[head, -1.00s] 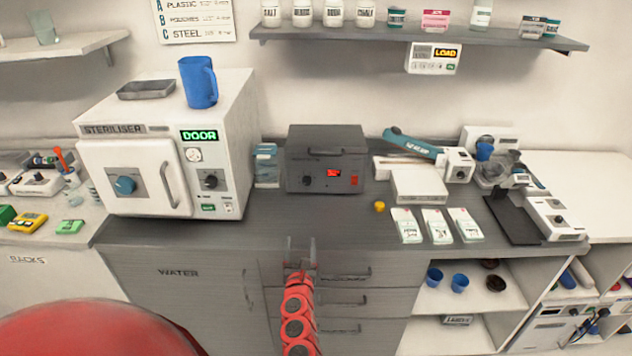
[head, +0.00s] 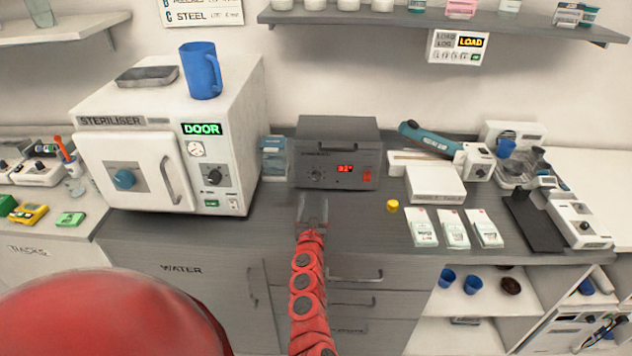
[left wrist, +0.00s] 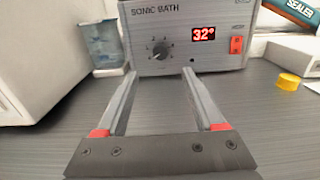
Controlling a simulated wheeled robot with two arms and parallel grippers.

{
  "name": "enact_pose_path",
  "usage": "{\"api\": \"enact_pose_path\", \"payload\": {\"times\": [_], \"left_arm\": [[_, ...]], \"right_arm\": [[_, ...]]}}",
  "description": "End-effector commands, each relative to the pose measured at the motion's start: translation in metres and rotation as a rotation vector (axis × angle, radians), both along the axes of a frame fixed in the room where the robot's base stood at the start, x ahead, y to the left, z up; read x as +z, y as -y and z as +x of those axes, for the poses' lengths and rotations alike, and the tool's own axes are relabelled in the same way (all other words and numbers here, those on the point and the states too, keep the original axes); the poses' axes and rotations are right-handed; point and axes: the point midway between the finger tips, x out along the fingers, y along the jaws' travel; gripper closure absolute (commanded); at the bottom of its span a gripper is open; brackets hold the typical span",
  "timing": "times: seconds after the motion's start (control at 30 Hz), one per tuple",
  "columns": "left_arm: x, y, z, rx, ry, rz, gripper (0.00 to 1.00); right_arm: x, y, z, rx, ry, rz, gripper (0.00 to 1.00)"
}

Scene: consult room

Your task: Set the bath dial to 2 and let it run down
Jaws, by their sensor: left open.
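The sonic bath (head: 338,153) is a grey box with a lid and handle on the counter. Its front shows in the left wrist view with a dark dial (left wrist: 160,50), a red display (left wrist: 203,34) reading about 32 with a degree-like mark, and a red switch (left wrist: 237,45). The dial's number marks are too small to read. My left gripper (head: 312,205) is open and empty, low in front of the bath and pointing at its front. In the left wrist view its fingers (left wrist: 160,75) lie either side of the dial, apart from it. My right gripper is not in view.
The steriliser (head: 160,140) stands left with a blue jug (head: 200,70) on top. A clear container (head: 275,158) stands just left of the bath. A yellow cap (head: 392,206) and several packets (head: 453,228) lie right. Counter directly before the bath is clear.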

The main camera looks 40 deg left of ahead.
Motion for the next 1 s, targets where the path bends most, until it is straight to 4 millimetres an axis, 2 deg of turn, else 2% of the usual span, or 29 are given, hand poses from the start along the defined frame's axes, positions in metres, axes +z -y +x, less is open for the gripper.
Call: {"api": "enact_pose_path", "payload": {"times": [0.1,0.6,0.8,1.0], "left_arm": [[-0.001,-0.009,0.018,-0.007,0.0,0.006,0.3],[-0.002,-0.047,0.08,-0.004,0.0,0.004,0.3],[-0.003,-0.058,0.097,-0.003,-0.002,0.003,0.3],[-0.001,-0.062,0.103,0.0,-0.001,-0.002,0.3]], "right_arm": [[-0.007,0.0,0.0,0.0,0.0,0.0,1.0],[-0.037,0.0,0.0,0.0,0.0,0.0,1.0],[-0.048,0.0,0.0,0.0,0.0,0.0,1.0],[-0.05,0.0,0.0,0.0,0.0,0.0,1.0]]}}
